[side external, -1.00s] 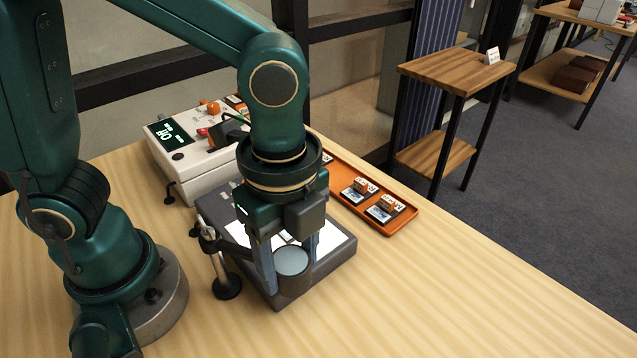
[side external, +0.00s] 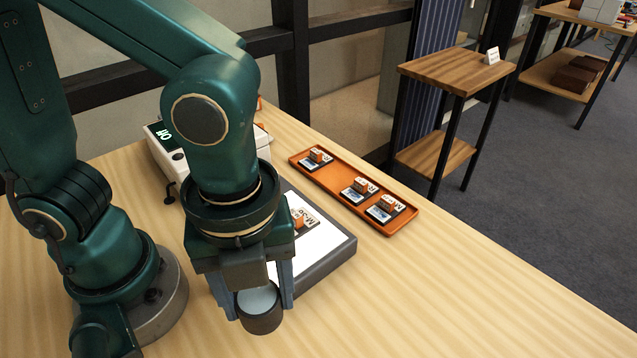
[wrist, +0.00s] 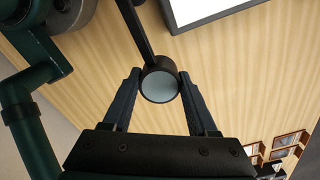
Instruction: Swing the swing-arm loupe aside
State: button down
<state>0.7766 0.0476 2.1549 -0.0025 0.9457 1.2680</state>
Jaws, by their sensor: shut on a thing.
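The loupe (side external: 260,308) is a short dark cylinder with a pale round lens, at the front left of the light pad (side external: 325,243). My gripper (side external: 258,300) is shut on the loupe, a finger on each side. In the wrist view the loupe (wrist: 159,84) sits between my gripper's two fingertips (wrist: 159,82), and its dark swing arm (wrist: 133,27) runs up from it. The loupe is beside the pad, over bare table. The post of the swing arm is hidden behind my arm in the side view.
An orange tray (side external: 365,212) with several small mounted items lies behind the pad. One similar item (side external: 302,217) rests on the lit pad. A white device with a display (side external: 163,139) stands at the back left. The table's front right (side external: 450,300) is clear.

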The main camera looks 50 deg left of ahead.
jog(key=shift+r, duration=0.1)
jog(key=shift+c, duration=0.9)
grip_release()
jog(key=shift+r, duration=2.55)
jog(key=shift+w, duration=0.1)
jog(key=w+a+n+t, duration=0.2)
jog(key=a+n, duration=0.4)
jog(key=n, duration=0.5)
jog(key=w+a+r+n+t, duration=0.1)
jog(key=w+a+n+t, duration=0.1)
jog(key=a+n, duration=0.5)
jog(key=n+t, duration=0.1)
jog(key=n, duration=0.4)
jog(key=shift+r+t, duration=0.15)
jog(key=shift+t, duration=0.15)
